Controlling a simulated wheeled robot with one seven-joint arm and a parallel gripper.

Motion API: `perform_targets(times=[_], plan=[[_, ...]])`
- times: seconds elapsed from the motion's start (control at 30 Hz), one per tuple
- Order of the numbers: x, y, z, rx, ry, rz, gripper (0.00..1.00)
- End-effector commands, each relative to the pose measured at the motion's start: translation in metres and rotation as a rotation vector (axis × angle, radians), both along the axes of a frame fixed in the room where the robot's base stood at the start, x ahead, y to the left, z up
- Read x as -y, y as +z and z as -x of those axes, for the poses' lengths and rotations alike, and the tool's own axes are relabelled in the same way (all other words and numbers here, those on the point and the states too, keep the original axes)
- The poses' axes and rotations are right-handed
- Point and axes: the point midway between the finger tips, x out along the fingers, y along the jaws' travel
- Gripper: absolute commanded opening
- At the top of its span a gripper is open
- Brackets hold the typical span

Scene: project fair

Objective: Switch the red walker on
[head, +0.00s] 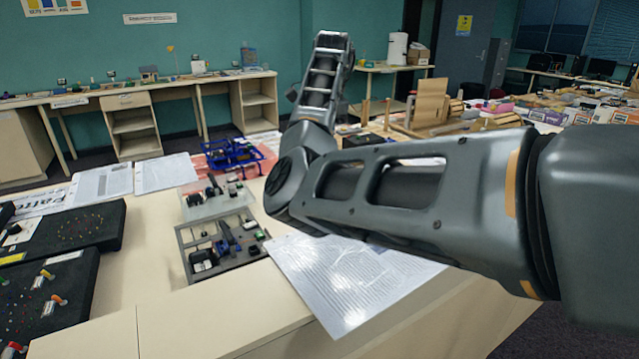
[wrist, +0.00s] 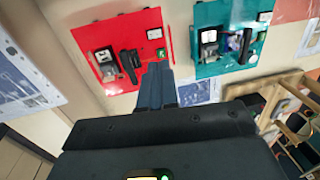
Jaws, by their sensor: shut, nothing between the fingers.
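A red flat board (wrist: 120,35), which looks like the red walker's base, lies at the upper left of the wrist view. It carries a black-and-white block (wrist: 105,62), a black elongated part (wrist: 130,66) and a small white-and-green piece (wrist: 161,52). My gripper (wrist: 157,70) is shut and empty, its fingertips overlapping the board's lower right edge. I cannot tell whether they touch it. No switch position can be made out.
A teal board (wrist: 236,18) with similar parts lies right of the red one. In the head view, a blue frame (head: 232,153), a grey tray (head: 186,238) and a paper sheet (head: 350,285) lie near my arm. Wooden pieces (head: 432,105) stand beyond it.

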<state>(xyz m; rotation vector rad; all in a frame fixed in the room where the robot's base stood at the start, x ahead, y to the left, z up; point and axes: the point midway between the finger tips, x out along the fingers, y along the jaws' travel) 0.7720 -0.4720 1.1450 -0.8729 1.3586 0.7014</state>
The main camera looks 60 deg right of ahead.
Motion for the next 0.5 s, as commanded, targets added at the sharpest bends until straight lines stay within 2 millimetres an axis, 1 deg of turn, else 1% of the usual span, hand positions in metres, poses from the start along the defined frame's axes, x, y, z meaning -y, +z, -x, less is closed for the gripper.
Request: perform_targets(times=[0.07,0.17,0.33,0.5], plan=[[0.000,-0.003,0.000,-0.001,0.000,-0.001,0.00],[0.001,-0.012,0.000,-0.004,-0.001,0.001,0.00],[0.002,-0.036,-0.003,-0.003,0.001,-0.002,0.00],[0.004,-0.068,-0.007,-0.003,0.001,-0.003,0.00]])
